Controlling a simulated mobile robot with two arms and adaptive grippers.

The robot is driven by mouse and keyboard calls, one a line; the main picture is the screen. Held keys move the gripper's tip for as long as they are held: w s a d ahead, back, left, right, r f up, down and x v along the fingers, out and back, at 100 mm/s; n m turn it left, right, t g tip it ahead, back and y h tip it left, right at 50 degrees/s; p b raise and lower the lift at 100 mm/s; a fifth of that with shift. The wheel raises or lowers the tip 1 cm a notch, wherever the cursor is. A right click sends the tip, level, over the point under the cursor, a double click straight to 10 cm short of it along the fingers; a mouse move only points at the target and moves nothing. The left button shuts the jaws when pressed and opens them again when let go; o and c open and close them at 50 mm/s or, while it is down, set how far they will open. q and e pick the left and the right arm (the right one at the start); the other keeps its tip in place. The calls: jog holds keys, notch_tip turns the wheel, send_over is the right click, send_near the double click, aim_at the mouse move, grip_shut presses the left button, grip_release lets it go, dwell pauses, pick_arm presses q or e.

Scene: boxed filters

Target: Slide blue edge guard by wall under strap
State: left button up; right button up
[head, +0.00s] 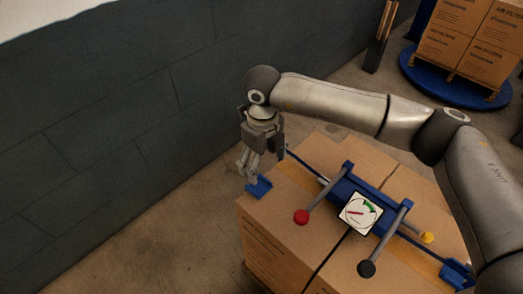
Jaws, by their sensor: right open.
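A blue edge guard (260,188) sits at the wall-side top edge of the boxed stack (285,228). My right gripper (248,171) points down just above this guard, with its fingers open; I cannot tell whether they touch it. A dark strap (308,170) runs over the box tops to a blue tensioner (345,187) with a dial (360,213). The guard lies to the left of the strap's wall-side end and looks apart from it. Another blue guard (458,273) is at the opposite edge by the strap. My left gripper is out of view.
The tensioner has levers with a red knob (301,217), a black knob (367,268) and a yellow knob (427,238). A dark block wall (110,120) stands left, with bare floor (170,225) between. More boxes stand on a blue round base (425,80) at the back right.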

aim_at(276, 177)
jog(key=f, duration=0.4)
jog(key=shift+s+f+p, duration=0.1)
jog(key=shift+s+p, duration=0.15)
jog(key=shift+p, duration=0.05)
notch_tip(276, 177, down, 5)
jog(key=shift+w, duration=0.1)
jog(key=shift+f+p, duration=0.3)
jog(key=shift+f, duration=0.25)
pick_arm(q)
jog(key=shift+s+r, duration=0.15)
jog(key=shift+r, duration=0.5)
pick_arm(e)
jog(key=c, duration=1.1)
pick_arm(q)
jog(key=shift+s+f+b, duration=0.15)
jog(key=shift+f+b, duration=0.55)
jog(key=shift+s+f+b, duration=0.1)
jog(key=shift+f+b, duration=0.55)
pick_arm(e)
jog(key=shift+w+d, duration=2.05)
jog(key=shift+w, duration=0.1)
